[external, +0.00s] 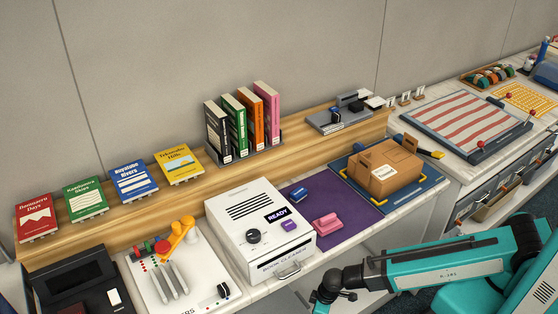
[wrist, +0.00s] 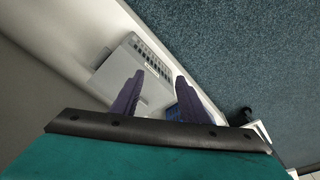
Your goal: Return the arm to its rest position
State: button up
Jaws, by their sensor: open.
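My gripper (wrist: 160,76) shows in the wrist view with its two purple fingers apart and nothing between them. Beyond them are a pale slotted panel and the blue-grey floor. In the external view my teal arm reaches in from the lower right, roughly level, and its dark wrist end (external: 332,287) is low in front of the counter's front edge. The fingers cannot be made out there.
The counter holds a white box marked READY (external: 262,232), a purple mat (external: 355,213) with a pink block (external: 327,223) and a blue block (external: 300,192), and a cardboard box (external: 384,170). Books (external: 238,125) stand upright behind. A drawer unit (external: 482,208) is at right.

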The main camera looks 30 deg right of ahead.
jog(key=d+f+m+g+h+p, duration=0.1)
jog(key=d+f, duration=0.1)
jog(key=d, duration=0.9)
jog(key=d+f+m+g+h+p, duration=0.1)
jog(key=d+f+m+h, duration=0.15)
jog(key=d, duration=0.95)
jog(key=s+d+f+m+g+y+p, duration=0.1)
jog(key=s+d+m+g+y+p, duration=0.1)
jog(key=s+d, duration=1.1)
jog(key=d+m+g+p, duration=0.1)
jog(key=d+m+g, duration=0.1)
jog(key=d+g, duration=0.1)
jog(key=shift+d, duration=0.35)
